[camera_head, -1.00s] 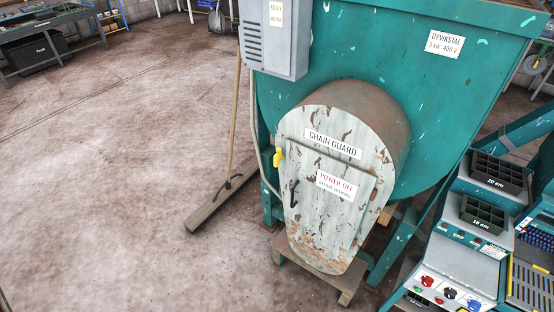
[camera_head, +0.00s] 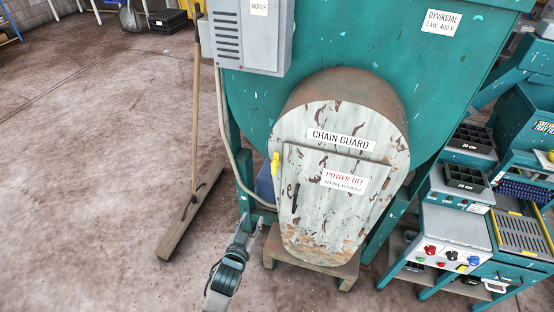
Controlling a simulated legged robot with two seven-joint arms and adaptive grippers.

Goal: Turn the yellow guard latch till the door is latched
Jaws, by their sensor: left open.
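The yellow guard latch (camera_head: 276,164) is at the upper left edge of the door (camera_head: 325,205) on the chain guard (camera_head: 365,125). It looks roughly upright. The door is a worn pale panel with a "POWER OFF" sign and a dark handle (camera_head: 294,198) on its left side. It appears to lie close against the guard; whether it is latched I cannot tell. My left gripper (camera_head: 250,226) is open and empty, low to the left of the guard, below the latch and apart from it. My right gripper is out of view.
The grey motor box (camera_head: 250,38) and a hanging cable are above and left of the latch. A broom (camera_head: 190,215) stands at the left. A control panel (camera_head: 448,255) with knobs and trays is at the right. Open floor (camera_head: 90,180) lies left.

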